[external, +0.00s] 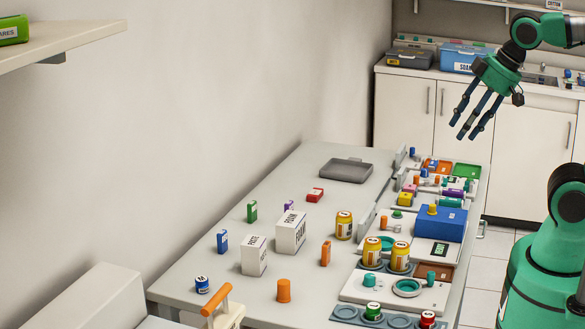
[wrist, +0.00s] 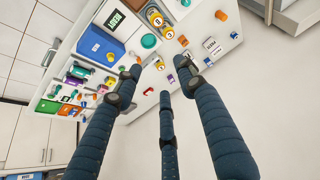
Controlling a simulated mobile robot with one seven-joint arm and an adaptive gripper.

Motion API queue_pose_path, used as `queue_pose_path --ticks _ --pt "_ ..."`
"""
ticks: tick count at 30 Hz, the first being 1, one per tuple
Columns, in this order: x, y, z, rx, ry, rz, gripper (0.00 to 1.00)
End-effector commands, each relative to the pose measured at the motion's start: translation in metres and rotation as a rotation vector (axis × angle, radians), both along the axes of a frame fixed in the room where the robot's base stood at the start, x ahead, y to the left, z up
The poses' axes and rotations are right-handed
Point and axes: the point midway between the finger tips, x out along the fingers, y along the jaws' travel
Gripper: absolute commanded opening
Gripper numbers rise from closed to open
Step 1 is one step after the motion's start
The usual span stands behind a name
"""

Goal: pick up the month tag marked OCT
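Small upright coloured blocks with labels stand on the table: green (external: 252,211), blue (external: 222,241), purple (external: 289,206) and orange (external: 325,253). A red one (external: 315,195) lies farther back and also shows in the wrist view (wrist: 148,91). Their lettering is too small to read, so I cannot tell which, if any, is the OCT tag. My gripper (external: 470,130) hangs in the air beyond the far right of the table, well above it. Its three dark fingers are spread with nothing between them, as the wrist view (wrist: 162,80) also shows.
White boxes (external: 290,232) and yellow jars (external: 344,225) stand among the blocks. A blue case (external: 438,222) and small items crowd the table's right side. A grey tray (external: 346,171) lies at the back. The left wall runs along the table. Cabinets (external: 458,115) stand behind.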

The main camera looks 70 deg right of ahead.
Motion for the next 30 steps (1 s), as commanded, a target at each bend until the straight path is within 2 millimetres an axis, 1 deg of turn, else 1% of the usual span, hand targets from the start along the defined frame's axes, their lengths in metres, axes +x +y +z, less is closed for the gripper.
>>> queue_pose_path --ticks 11,13,23,26,30 --pt "0.0 0.0 0.0 0.0 0.0 0.0 0.4" --pt "0.0 0.0 0.0 0.0 0.0 0.0 0.5" --pt "0.001 0.0 0.001 0.002 0.0 -0.004 0.5" --pt "0.004 0.0 0.002 0.012 0.002 -0.02 0.5" --pt "0.017 0.0 0.007 0.048 0.005 -0.082 0.5"
